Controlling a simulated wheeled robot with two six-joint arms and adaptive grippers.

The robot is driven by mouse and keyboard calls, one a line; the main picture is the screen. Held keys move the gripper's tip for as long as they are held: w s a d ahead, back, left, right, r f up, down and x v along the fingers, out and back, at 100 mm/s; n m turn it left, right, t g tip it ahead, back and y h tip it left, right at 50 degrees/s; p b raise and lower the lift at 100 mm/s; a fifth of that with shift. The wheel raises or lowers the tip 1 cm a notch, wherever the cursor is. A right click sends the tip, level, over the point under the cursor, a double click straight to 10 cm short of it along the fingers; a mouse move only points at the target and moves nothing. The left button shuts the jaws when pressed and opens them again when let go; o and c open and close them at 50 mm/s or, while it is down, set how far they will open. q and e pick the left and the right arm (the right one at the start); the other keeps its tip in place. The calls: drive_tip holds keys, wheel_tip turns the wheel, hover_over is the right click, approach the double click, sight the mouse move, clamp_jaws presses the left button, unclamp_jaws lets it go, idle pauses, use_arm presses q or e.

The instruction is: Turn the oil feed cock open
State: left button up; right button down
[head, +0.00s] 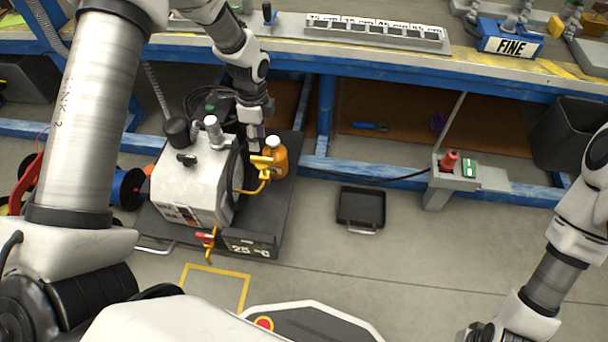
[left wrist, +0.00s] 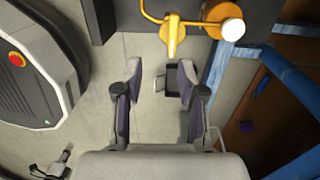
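The oil feed cock, with a yellow lever (head: 262,161) on a yellow pipe, sits at the right side of the white-grey machine (head: 192,180), next to an orange bottle (head: 276,158) with a white cap. In the left wrist view the yellow lever (left wrist: 173,36) hangs beyond the fingertips, with the white cap (left wrist: 231,29) to its right. My left gripper (head: 257,140) is just behind and above the lever; its fingers partly blend with the machine there. In the left wrist view the gripper (left wrist: 160,78) is open and empty, apart from the lever.
A second cock with a red handle (head: 206,238) is on the machine's front, by a "25" plate (head: 250,245). A black tray (head: 361,208) lies on the floor. The blue-framed workbench (head: 330,52) stands behind.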

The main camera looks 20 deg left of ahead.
sight(261, 158)
use_arm(q)
drive_tip(key=f+b, duration=0.1)
drive_tip(key=w+f, duration=0.1)
drive_tip(key=f, duration=0.1)
drive_tip(key=shift+a+t+b, duration=0.15)
drive_tip(key=shift+t+b, duration=0.15)
drive_tip(key=shift+b, duration=0.05)
drive_tip(key=shift+w+a+r+b, duration=0.1)
drive_tip(key=shift+a+r+b, duration=0.05)
drive_tip(key=shift+r+b, duration=0.15)
wheel_tip(261, 158, down, 8)
drive_tip(key=b, duration=0.4)
drive_tip(key=shift+r, duration=0.3)
use_arm(e)
wheel_tip(261, 158, down, 9)
drive_tip(key=shift+a, duration=0.15)
use_arm(q)
clamp_jaws()
use_arm(e)
drive_tip(key=shift+r, duration=0.1)
